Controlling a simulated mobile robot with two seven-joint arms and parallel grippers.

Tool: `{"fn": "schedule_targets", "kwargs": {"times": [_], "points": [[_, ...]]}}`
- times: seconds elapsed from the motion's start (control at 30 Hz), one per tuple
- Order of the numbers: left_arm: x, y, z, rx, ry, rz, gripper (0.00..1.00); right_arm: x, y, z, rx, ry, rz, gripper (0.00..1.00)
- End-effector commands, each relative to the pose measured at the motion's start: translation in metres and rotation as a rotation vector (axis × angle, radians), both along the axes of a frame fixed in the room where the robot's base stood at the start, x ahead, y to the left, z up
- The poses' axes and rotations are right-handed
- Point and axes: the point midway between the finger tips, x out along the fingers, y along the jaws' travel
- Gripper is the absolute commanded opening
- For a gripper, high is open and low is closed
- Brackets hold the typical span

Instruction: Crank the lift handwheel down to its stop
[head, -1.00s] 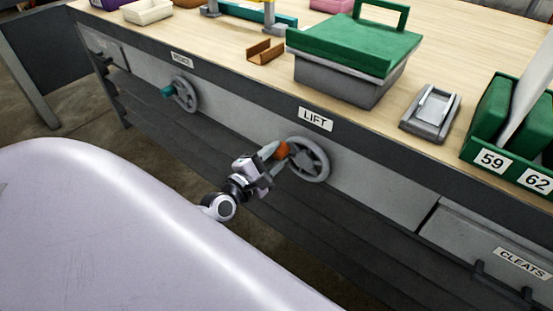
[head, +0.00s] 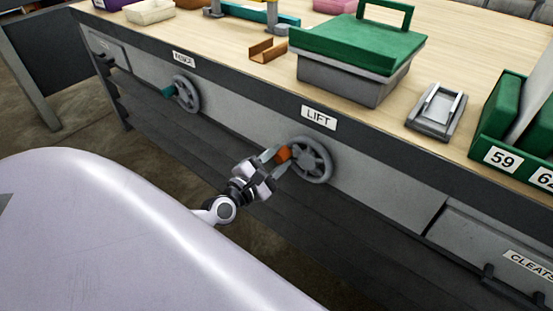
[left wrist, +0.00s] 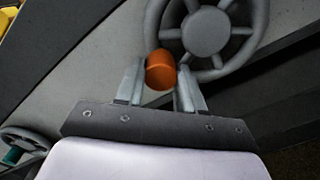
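The lift handwheel (head: 325,160) is a grey spoked wheel on the bench front, below and slightly left of centre of the LIFT label (head: 318,118). Its orange crank knob (head: 283,154) is on the wheel's left side in the head view. My left gripper (head: 276,158) reaches in from the lower left with one finger on each side of the knob. In the left wrist view the knob (left wrist: 160,70) sits between the two fingertips, which look closed against it. The wheel's hub and spokes (left wrist: 206,32) show just beyond. My right gripper is out of view.
A second handwheel (head: 186,94) with a teal knob is farther left on the bench front. The CLEATS drawer (head: 490,250) is at the right. A green-lidded grey box (head: 350,78), an orange-brown channel (head: 268,51) and a grey holder (head: 436,110) stand on the bench top.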

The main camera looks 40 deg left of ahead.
Motion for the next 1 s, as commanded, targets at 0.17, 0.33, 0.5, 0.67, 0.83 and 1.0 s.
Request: {"fn": "schedule_targets", "kwargs": {"times": [0.17, 0.33, 0.5, 0.67, 0.83, 1.0], "points": [[0.000, 0.000, -0.001, 0.000, 0.001, 0.000, 0.61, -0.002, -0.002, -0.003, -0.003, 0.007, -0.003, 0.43], [0.000, 0.000, 0.000, 0.002, 0.001, -0.001, 0.61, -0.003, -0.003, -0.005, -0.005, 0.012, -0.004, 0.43], [-0.009, 0.000, -0.001, 0.003, 0.002, -0.001, 0.61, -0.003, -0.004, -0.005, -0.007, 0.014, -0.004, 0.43], [-0.030, 0.001, -0.001, 0.003, 0.004, -0.001, 0.61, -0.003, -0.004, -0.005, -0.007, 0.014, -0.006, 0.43], [-0.052, 0.002, -0.001, 0.003, 0.004, -0.001, 0.61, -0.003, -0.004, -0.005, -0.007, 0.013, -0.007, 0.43], [-0.067, 0.003, -0.001, 0.003, 0.003, -0.001, 0.61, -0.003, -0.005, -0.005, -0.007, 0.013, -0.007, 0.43]]}}
